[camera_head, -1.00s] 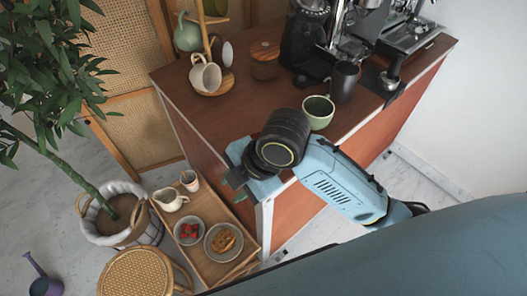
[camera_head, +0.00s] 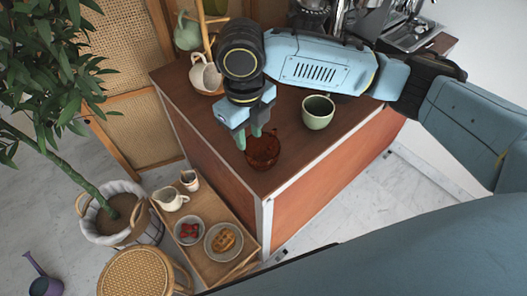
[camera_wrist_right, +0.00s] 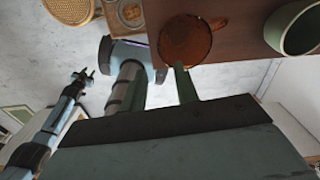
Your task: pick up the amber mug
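The amber mug (camera_head: 263,152), a reddish-brown see-through mug, stands upright on the brown counter (camera_head: 310,152) near its front corner. In the right wrist view the mug (camera_wrist_right: 186,42) is beyond the fingertips, nearer the right-hand finger, its handle to the right. My right gripper (camera_head: 248,136) is open and empty, its green fingers pointing down just behind and left of the mug. The fingers (camera_wrist_right: 157,72) show apart in the wrist view; whether one touches the mug I cannot tell. My left gripper (camera_wrist_right: 82,78) appears small at the left of the wrist view; its opening is unclear.
A green cup (camera_head: 318,113) stands right of the amber mug. A mug tree with a cream mug (camera_head: 205,76) is behind my right gripper. A wooden tray (camera_head: 212,258) with bowls and a pitcher (camera_head: 170,199) sits lower, left of the counter. Coffee machinery (camera_head: 415,32) is at the back right.

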